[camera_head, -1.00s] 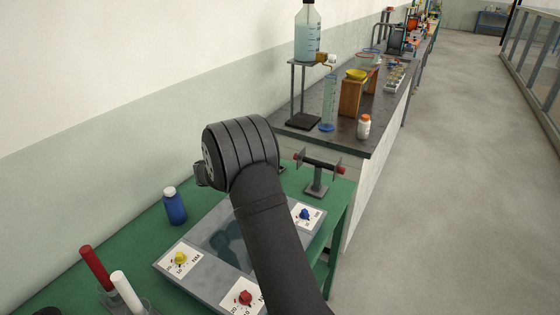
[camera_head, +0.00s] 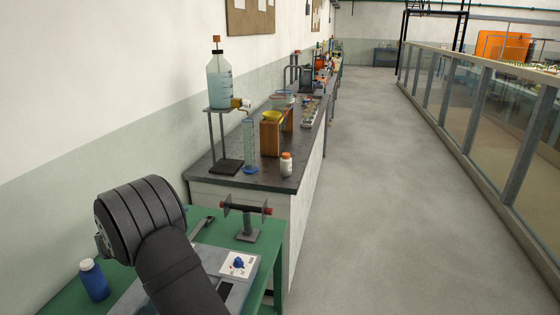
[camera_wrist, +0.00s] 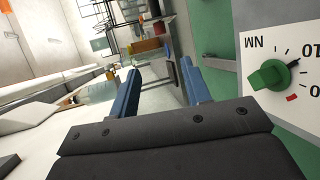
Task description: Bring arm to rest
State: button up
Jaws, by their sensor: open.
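My gripper (camera_wrist: 160,78) shows in the wrist view with its two blue fingers spread apart and nothing between them. In the head view my dark arm (camera_head: 145,225) bends over the green bench (camera_head: 270,262) at the lower left. My gripper is hidden behind the arm there. In the wrist view a green knob (camera_wrist: 270,75) on a white dial plate (camera_wrist: 290,42) is close on the right, apart from the fingers.
On the green bench are a blue bottle (camera_head: 94,281), a blue knob (camera_head: 238,262) on a panel, and a small stand (camera_head: 248,222) with red ends. Behind is a dark counter (camera_head: 262,179) with a bottle stand and glassware. The aisle floor (camera_head: 370,200) is clear.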

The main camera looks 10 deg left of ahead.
aim_at(221, 206)
jog(key=x, duration=1.5)
jog(key=shift+w+d+f, duration=0.1)
jog(key=shift+w+d, duration=0.05)
jog(key=shift+w, duration=0.2)
